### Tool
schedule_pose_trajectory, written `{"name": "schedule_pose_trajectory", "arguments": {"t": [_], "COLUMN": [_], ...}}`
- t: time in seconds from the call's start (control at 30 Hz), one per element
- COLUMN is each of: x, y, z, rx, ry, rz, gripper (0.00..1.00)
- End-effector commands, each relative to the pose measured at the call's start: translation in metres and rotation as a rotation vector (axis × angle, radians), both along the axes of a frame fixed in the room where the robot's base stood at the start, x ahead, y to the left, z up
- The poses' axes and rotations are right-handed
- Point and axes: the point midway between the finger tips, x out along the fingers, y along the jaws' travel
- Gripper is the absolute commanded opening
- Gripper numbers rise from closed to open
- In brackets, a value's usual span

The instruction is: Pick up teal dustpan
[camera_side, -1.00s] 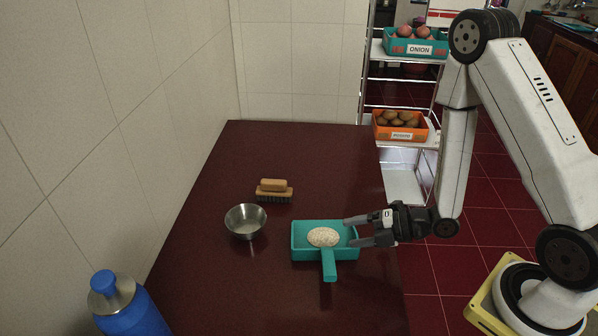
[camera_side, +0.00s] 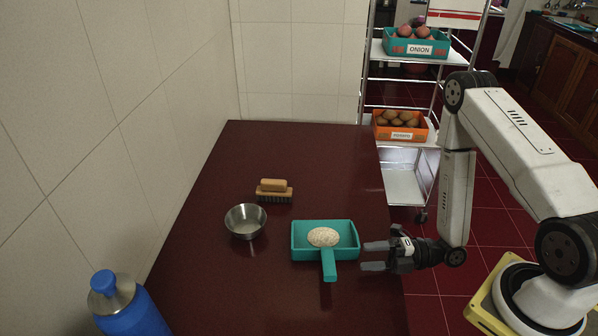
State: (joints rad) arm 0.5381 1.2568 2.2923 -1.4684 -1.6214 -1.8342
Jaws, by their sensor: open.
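The teal dustpan (camera_side: 300,242) lies on the dark red table, with its handle (camera_side: 329,268) pointing toward the front. A pale, speckled round lump (camera_side: 323,237) sits inside its pan. My gripper (camera_side: 374,256) is open and empty, just right of the dustpan. Its two fingers point left toward the dustpan's right side and handle. I cannot tell exactly how high the fingers are above the table.
A metal bowl (camera_side: 245,221) and a wooden brush (camera_side: 274,191) stand left of the dustpan. A blue bottle (camera_side: 130,308) is at the front left. A tiled wall borders the table's left side. A metal shelf (camera_side: 403,187) with crates stands behind right. The table's back is clear.

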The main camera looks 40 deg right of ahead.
Motion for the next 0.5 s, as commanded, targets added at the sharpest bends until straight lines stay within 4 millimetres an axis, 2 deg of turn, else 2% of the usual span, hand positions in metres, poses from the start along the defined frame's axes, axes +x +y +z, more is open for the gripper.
{"name": "schedule_pose_trajectory", "arguments": {"t": [0.5], "x": [0.015], "y": [0.019], "z": [0.0], "rx": [-0.001], "ry": [0.001], "rz": [0.001], "gripper": [0.68]}}
